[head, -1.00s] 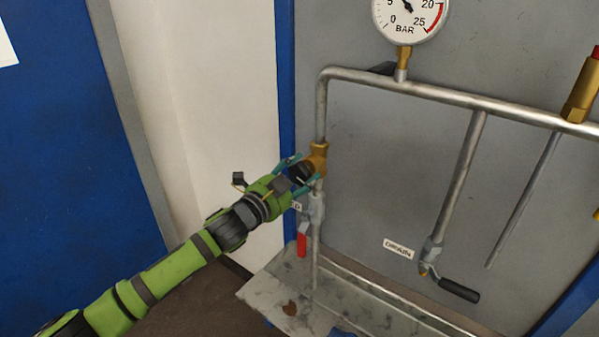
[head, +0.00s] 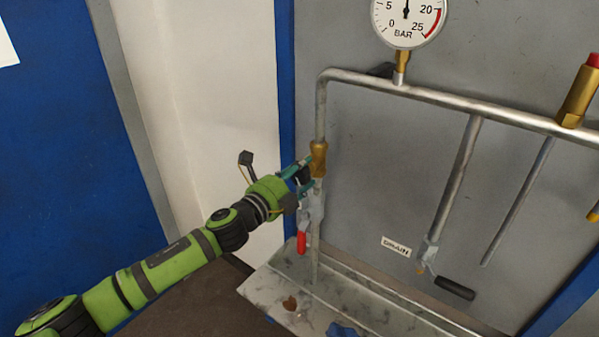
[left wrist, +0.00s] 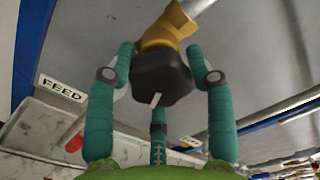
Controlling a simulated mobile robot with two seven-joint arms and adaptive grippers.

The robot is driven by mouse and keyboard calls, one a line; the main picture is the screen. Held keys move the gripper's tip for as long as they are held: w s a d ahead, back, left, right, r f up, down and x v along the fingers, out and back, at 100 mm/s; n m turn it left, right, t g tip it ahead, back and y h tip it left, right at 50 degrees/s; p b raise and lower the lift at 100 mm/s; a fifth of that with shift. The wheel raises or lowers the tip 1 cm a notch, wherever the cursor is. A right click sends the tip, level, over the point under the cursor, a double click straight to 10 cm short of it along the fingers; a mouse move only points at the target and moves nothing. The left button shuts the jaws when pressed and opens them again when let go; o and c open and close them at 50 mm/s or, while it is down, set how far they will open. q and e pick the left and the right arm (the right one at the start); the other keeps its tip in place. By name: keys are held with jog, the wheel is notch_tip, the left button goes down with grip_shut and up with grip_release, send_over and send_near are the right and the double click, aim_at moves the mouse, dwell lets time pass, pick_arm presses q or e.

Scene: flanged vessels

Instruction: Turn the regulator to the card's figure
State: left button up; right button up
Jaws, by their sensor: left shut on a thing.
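The regulator's brass body (head: 319,152) sits on the left vertical pipe. Its black knob (left wrist: 162,72) faces the left wrist camera, with a white mark low on its face, slightly tilted. My left gripper (head: 307,172) is shut on the knob, its teal fingers around it; they also show in the left wrist view (left wrist: 160,80). The pressure gauge (head: 395,28) is cut off at the top; its needle points roughly straight up, and the figure there is out of frame. A white sheet (head: 6,45) shows at the left edge; nothing on it can be read. My right gripper is not in view.
Below the regulator is a valve with a red handle (head: 302,243) and a FEED label (left wrist: 62,87). A drain valve with a black lever (head: 454,288) hangs right of centre. A brass fitting with a red cap (head: 579,92) stands far right. A metal tray (head: 275,283) lies below.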

pick_arm(q)
jog(key=shift+w+a+r+m, duration=0.15)
jog(key=shift+a+m, duration=0.05)
jog(key=shift+m, duration=0.1)
jog(key=o, duration=1.2)
jog(key=shift+w, duration=0.1)
jog(key=shift+s, duration=0.3)
jog(key=v, duration=1.1)
jog(key=shift+s+a, duration=0.15)
jog(key=shift+a, duration=0.15)
